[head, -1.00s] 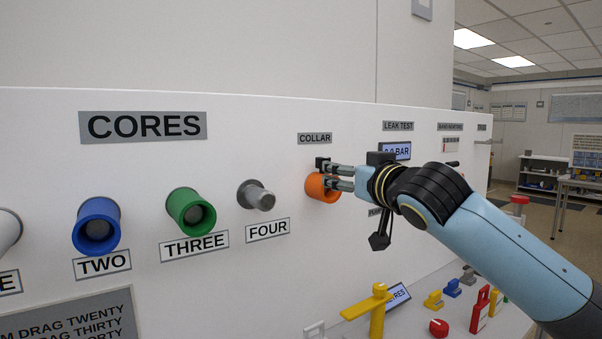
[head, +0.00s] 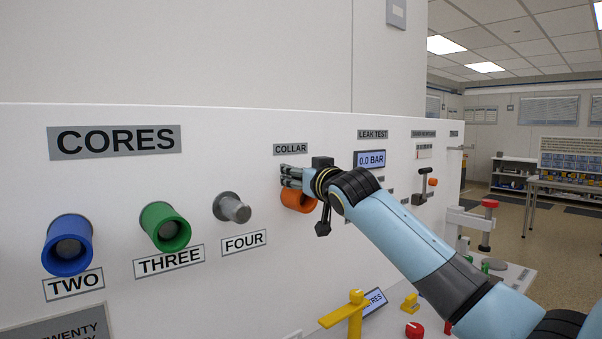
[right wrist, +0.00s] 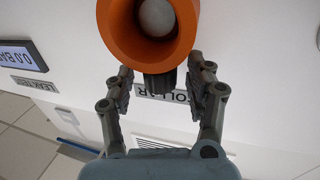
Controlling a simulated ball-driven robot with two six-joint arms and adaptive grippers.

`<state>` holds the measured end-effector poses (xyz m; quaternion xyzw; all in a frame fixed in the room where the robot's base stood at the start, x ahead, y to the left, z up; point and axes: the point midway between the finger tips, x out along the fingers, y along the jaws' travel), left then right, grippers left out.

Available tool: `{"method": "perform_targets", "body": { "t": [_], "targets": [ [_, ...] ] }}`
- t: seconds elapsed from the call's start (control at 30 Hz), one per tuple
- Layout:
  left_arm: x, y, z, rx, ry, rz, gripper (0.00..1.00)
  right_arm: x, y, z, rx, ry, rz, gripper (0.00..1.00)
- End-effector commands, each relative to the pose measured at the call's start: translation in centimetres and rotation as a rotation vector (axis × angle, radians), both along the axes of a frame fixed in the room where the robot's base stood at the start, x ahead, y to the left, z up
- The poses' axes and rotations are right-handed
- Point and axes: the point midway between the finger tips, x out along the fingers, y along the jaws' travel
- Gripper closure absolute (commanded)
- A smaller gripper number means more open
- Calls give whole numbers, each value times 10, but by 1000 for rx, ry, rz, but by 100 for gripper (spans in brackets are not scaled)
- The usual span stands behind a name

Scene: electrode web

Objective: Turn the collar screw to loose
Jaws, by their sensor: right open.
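The collar screw is an orange ring (head: 298,201) on the white panel, under the COLLAR label (head: 290,149). In the right wrist view the orange ring (right wrist: 112,35) shows large at the top, with a pale round core inside. My right gripper (head: 287,176) is at the ring's upper edge in the head view and hides part of it. In the right wrist view my right gripper (right wrist: 160,78) is open, its two fingers apart near the ring's rim on the label side, with nothing held between them. Whether a fingertip touches the ring I cannot tell. My left gripper is not in view.
A blue ring (head: 67,246), a green ring (head: 165,228) and a grey knob (head: 232,208) stick out to the left. A display (head: 370,159) reads 0.0 BAR, with a small lever (head: 422,185) farther right. A yellow handle (head: 345,315) stands below.

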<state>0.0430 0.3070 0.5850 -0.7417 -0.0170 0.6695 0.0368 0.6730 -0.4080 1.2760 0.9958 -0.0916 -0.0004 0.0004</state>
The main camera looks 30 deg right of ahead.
Motion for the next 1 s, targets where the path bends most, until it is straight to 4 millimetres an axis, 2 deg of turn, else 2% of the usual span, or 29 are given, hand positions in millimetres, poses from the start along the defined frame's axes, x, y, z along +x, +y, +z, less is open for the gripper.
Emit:
{"method": "perform_targets", "body": {
  "t": [0.17,0.57,1.0],
  "targets": [
    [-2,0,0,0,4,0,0,0,0,0,0,0,0,47],
    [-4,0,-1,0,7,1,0,0,0,0,1,0,0,99],
    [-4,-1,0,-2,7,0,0,-1,-2,0,0,-1,70,100]
  ]
}}
